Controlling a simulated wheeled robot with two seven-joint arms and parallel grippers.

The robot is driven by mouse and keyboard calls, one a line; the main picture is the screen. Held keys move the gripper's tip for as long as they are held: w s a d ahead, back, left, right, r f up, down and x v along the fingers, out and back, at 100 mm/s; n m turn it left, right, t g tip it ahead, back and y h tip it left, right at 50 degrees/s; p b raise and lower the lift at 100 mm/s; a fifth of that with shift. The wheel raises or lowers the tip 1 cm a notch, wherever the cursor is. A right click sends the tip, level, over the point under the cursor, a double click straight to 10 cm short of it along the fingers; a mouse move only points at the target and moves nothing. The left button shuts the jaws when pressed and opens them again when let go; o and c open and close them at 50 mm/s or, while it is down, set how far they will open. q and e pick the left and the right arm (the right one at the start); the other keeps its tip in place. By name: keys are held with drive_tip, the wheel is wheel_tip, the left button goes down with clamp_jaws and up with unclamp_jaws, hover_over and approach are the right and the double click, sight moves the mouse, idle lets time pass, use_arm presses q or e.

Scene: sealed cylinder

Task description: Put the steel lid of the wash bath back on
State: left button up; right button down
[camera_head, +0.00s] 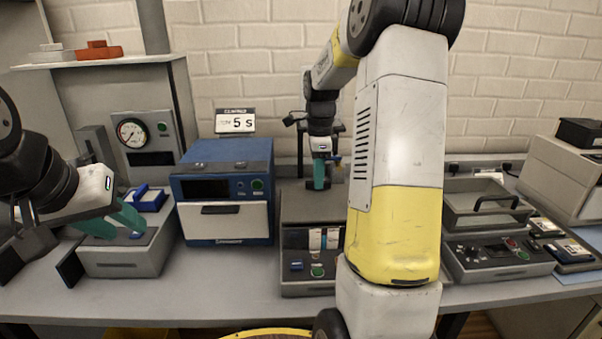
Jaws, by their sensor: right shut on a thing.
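The wash bath appears to be the grey unit (494,258) with knobs at the right. A grey rectangular part with a dark bar handle (485,210) sits at its back; I cannot tell whether this is the steel lid or the tub. My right gripper (319,184) points down over the middle grey machine (308,210), far left of that unit. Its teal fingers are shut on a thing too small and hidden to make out. My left gripper (114,223) is at the left, its teal fingers apart over a grey box (130,262), seemingly empty.
A blue oven-like device (224,190) with a white door stands between my grippers. A sign (236,122) reading 5 s is above it. A gauge panel (145,140) is at the left. Small dark devices (566,250) lie at the right. The front bench strip is bare.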

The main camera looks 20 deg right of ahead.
drive_tip(key=shift+f, duration=0.15)
drive_tip(key=c, duration=1.9)
unclamp_jaws()
drive_tip(key=shift+f, duration=0.1)
drive_tip(key=o, duration=0.5)
drive_tip(key=shift+c, duration=0.2)
wheel_tip(320, 180, up, 13)
drive_tip(key=s+a+n+t, duration=0.2)
drive_tip(key=s+a+n, duration=0.2)
drive_tip(key=s+n, duration=0.3)
drive_tip(key=s+a+f+n+t+y, duration=0.1)
drive_tip(key=s+a+n+t, duration=0.1)
drive_tip(key=s+a+n, duration=0.2)
drive_tip(key=s+a+n+t+y, duration=0.1)
drive_tip(key=s+a+n, duration=0.3)
drive_tip(key=s+n, duration=0.6)
drive_tip(key=shift+s+a+f+n+t, duration=0.35)
drive_tip(key=shift+s+t, duration=0.25)
drive_tip(key=shift+s, duration=0.45)
